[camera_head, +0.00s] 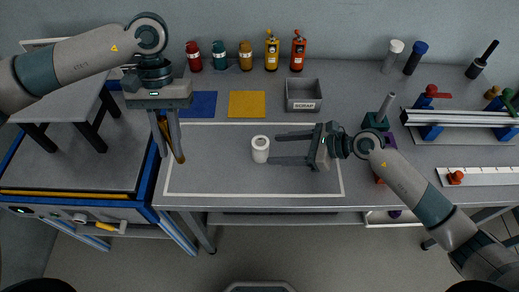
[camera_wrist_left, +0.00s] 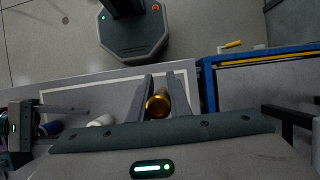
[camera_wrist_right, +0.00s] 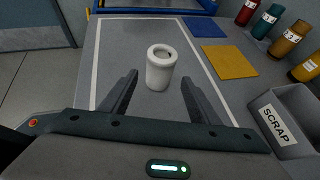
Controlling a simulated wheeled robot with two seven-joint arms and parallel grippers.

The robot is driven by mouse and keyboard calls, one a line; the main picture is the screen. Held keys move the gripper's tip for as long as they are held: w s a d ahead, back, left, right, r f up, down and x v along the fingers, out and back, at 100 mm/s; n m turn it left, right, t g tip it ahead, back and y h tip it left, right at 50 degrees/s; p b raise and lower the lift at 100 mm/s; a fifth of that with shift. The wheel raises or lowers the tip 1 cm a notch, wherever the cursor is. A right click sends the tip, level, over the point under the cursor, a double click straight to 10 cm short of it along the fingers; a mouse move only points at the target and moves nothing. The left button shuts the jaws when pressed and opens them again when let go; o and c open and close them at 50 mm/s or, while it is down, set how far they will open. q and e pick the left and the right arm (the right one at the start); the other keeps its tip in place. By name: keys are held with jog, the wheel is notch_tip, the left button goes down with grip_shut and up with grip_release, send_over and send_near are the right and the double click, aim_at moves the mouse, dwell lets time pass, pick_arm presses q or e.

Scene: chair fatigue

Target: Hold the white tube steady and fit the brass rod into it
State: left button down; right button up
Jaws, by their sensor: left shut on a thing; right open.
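The white tube (camera_head: 260,149) stands upright on the grey bench mat inside a white outline, its open top facing up. It also shows in the right wrist view (camera_wrist_right: 161,68). My right gripper (camera_head: 276,149) is open, with its fingers pointing left at the tube and just short of it. In its wrist view the tube stands beyond the fingertips. My left gripper (camera_head: 172,158) points down at the left of the outlined area and is shut on the brass rod (camera_wrist_left: 158,104). The rod shows between its fingers in the left wrist view; most of it is hidden in the head view.
A grey SCRAP bin (camera_head: 303,96) stands behind the mat, beside a yellow mat (camera_head: 247,104) and a blue mat (camera_head: 198,104). Several bottles line the back wall. A rail fixture (camera_head: 460,117) is at the right. The mat between both grippers is clear except for the tube.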

aim_at(264, 150)
pick_arm(q)
jog(key=shift+f+b, duration=0.75)
pick_arm(e)
jog(key=shift+x, duration=3.05)
jog(key=c, duration=0.7)
jog(key=shift+c, duration=0.2)
pick_arm(q)
jog(key=shift+d, duration=0.1)
jog(key=w+d+r+n+h, duration=0.1)
jog(key=w+d+n, duration=0.2)
jog(key=d, duration=0.4)
jog(key=w+d+r+n+t+h, duration=0.1)
jog(key=w+d+n, duration=0.2)
jog(key=d, duration=0.4)
jog(key=w+d+r+n+h, duration=0.1)
jog(key=w+d+n, duration=0.2)
jog(key=d, duration=0.4)
jog(key=shift+d+r, duration=0.2)
jog(key=shift+r, duration=0.05)
